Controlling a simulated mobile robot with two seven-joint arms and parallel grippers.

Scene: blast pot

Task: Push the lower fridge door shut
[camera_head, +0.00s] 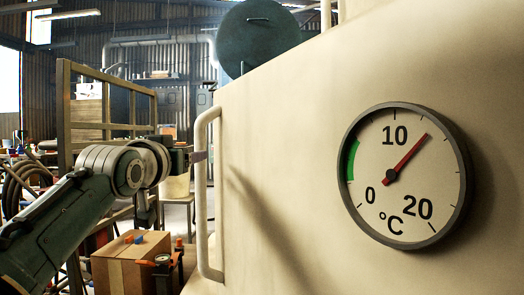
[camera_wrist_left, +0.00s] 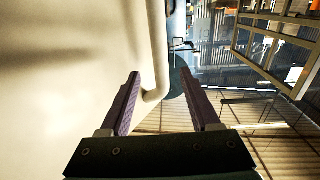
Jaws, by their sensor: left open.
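The cream fridge door (camera_head: 290,150) fills the right of the head view and the left of the left wrist view (camera_wrist_left: 60,70). It carries a pale vertical bar handle (camera_head: 203,240) along its left edge. The handle also shows in the left wrist view (camera_wrist_left: 157,45), bending into the door at its lower end. My right gripper is out of view.
A round dial thermometer (camera_head: 403,175) is on the door. A cardboard box (camera_head: 125,265) stands below my left arm. A metal-framed rack (camera_head: 105,125) is behind, at left. A dark green round vessel (camera_head: 258,35) rises behind the door. Slatted floor (camera_wrist_left: 265,130) shows right of the fingers.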

